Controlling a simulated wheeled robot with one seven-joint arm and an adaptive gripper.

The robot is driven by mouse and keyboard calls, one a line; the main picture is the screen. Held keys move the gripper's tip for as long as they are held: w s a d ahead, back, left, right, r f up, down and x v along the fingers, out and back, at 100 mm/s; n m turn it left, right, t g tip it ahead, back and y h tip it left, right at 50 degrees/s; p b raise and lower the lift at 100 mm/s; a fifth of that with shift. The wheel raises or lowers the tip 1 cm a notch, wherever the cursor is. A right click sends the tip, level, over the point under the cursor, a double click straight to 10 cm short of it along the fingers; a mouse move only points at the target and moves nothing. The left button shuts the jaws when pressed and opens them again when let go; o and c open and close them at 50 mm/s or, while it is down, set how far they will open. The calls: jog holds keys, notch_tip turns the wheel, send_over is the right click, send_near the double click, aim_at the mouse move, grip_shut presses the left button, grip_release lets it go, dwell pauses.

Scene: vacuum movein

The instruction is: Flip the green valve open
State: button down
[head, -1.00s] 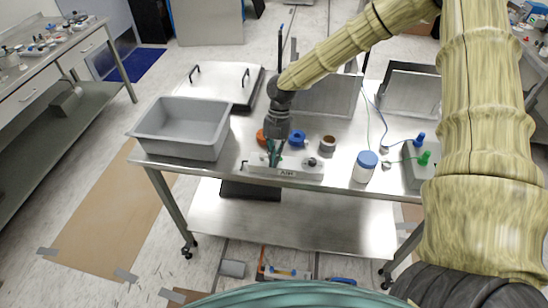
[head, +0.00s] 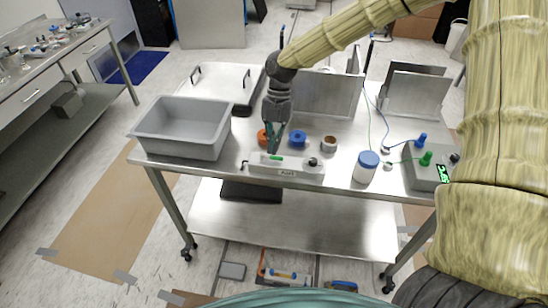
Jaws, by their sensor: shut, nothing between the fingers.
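A light grey valve box (head: 300,172) lies near the front edge of the metal table. A small green valve handle (head: 276,158) shows on its top, left of a black knob (head: 313,162). The handle looks to lie along the box, though it is too small to be sure. My gripper (head: 272,149) points down just above and behind the handle, its fingers shut and empty. I cannot tell whether the fingertips touch the handle.
A grey bin (head: 182,128) stands at the left. Orange (head: 263,138), blue (head: 297,138) and brown (head: 329,143) rolls lie behind the box. A blue-lidded jar (head: 366,167) and a device with a lit green display (head: 430,174) stand at the right.

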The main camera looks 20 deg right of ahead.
jog(key=shift+b+v, duration=0.3)
jog(key=shift+v, duration=1.2)
